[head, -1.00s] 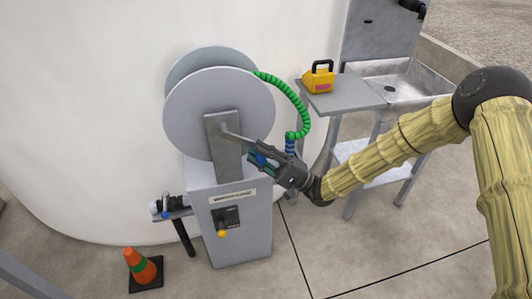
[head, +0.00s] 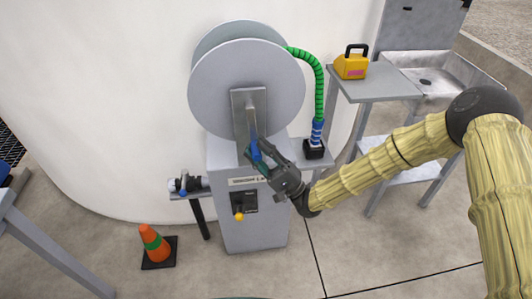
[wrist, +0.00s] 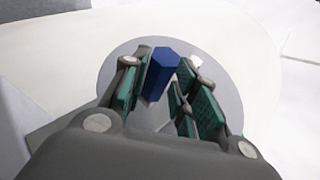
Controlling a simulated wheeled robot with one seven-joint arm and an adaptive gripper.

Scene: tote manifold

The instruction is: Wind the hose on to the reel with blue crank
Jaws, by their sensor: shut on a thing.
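The grey hose reel (head: 225,85) stands on a grey cabinet against the white tank. Its blue crank handle (wrist: 161,72) sits between the green pads of my gripper (wrist: 172,85) in the wrist view; in the head view the gripper (head: 262,152) is shut on it at the lower end of the crank arm (head: 252,115). The green ribbed hose (head: 319,90) leaves the reel's upper right and hangs down to a blue fitting (head: 317,130) with a black end, at a small grey shelf. The hose on the drum is hidden behind the reel's front disc.
A yellow box with a black handle (head: 351,66) sits on a grey side table (head: 375,85) beside a metal sink (head: 430,75). A valve (head: 187,184) is left of the cabinet (head: 250,220). An orange cone (head: 154,243) stands on the floor at lower left.

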